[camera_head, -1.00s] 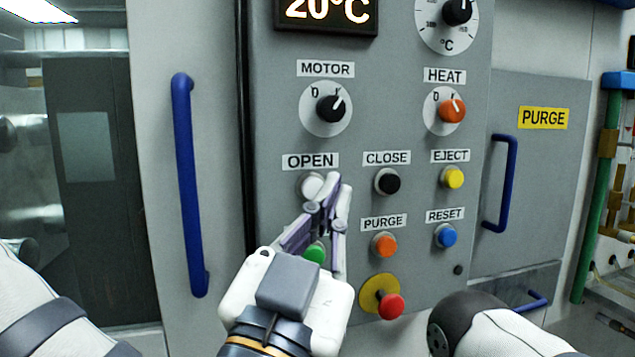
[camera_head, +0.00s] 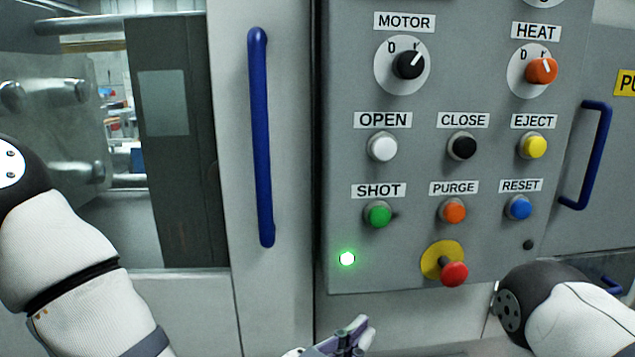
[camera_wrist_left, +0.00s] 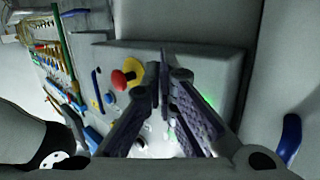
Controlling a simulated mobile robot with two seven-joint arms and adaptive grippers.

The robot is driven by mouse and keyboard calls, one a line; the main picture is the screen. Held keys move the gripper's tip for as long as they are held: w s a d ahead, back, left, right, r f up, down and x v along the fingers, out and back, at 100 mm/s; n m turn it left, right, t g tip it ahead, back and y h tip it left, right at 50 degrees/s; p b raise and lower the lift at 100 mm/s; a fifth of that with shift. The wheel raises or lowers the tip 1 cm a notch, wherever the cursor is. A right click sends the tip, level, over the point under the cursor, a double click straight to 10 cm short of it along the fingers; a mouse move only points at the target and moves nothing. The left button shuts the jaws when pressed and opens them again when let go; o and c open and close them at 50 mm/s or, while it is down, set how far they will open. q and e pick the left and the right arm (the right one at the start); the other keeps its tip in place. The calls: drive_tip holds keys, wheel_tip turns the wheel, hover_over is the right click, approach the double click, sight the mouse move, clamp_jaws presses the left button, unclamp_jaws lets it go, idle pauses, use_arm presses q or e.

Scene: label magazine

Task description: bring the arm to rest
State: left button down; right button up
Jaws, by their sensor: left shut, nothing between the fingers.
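My left gripper (camera_head: 352,338) shows at the bottom edge of the head view, below the control panel (camera_head: 480,255) and apart from it. Its fingers are shut with nothing between them; they also show in the left wrist view (camera_wrist_left: 163,75). The white OPEN button (camera_head: 382,146), the black CLOSE button (camera_head: 462,145) and the green SHOT button (camera_head: 378,214) are all uncovered. A green lamp (camera_head: 347,259) is lit at the panel's lower left. My right gripper is out of view; only part of that arm shows at the lower right.
A red stop knob (camera_head: 454,273) on a yellow base juts from the panel's lower part. A blue door handle (camera_head: 261,138) stands left of the panel, and another blue handle (camera_head: 594,155) is on the right. The machine's open bay shows at the far left.

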use_arm(q)
drive_tip(key=s+a+f+n+g+y, duration=0.25)
drive_tip(key=s+a+f, duration=0.3)
drive_tip(key=f, duration=0.55)
drive_tip(key=s+a+f+n+g+y, duration=0.15)
drive_tip(key=s+a+f+g, duration=0.35)
drive_tip(key=f, duration=0.6)
drive_tip(key=s+a+f+n+g+y, duration=0.2)
drive_tip(key=s+a+f+g+y, duration=0.1)
drive_tip(key=s+a, duration=0.6)
drive_tip(key=s+a+f+n+g+y, duration=0.2)
drive_tip(key=s+a+f+g+y, duration=0.1)
drive_tip(key=s+a, duration=0.7)
wheel_tip(320, 180, down, 2)
drive_tip(key=shift+s+f+g, duration=0.1)
drive_tip(key=shift+s+g, duration=0.35)
drive_tip(key=shift+g, duration=0.1)
drive_tip(key=shift+w, duration=0.1)
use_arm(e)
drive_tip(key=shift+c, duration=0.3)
